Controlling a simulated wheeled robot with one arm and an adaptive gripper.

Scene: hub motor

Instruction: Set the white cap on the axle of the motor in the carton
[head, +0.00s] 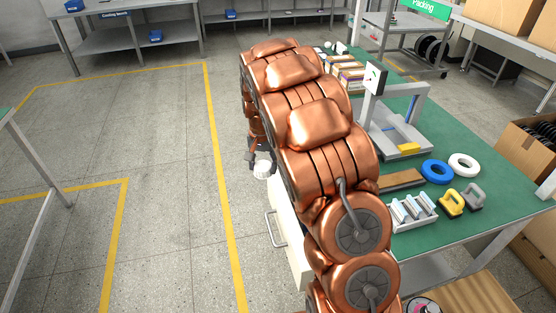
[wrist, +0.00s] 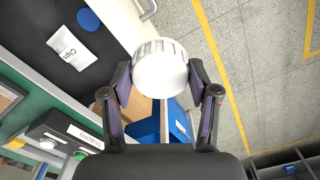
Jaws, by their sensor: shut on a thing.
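The white cap (wrist: 160,68), round with a ribbed rim, is held between the two fingers of my gripper (wrist: 160,82) in the wrist view. The fingers press on its sides. In the head view the cap (head: 262,169) hangs below my gripper (head: 257,157), left of the green table and above the floor side of an open drawer. The motor and its axle cannot be made out for certain. A dark round thing with a pink edge (head: 424,306) shows partly at the bottom edge of the head view, beside brown slatted material (head: 470,297).
An open drawer (wrist: 105,50) holds a Clips bag (wrist: 73,47) and a blue disc (wrist: 88,20). The green table (head: 500,202) carries blue (head: 437,171) and white rings (head: 464,165). A carton (head: 520,147) of black parts stands right. The floor at left is clear.

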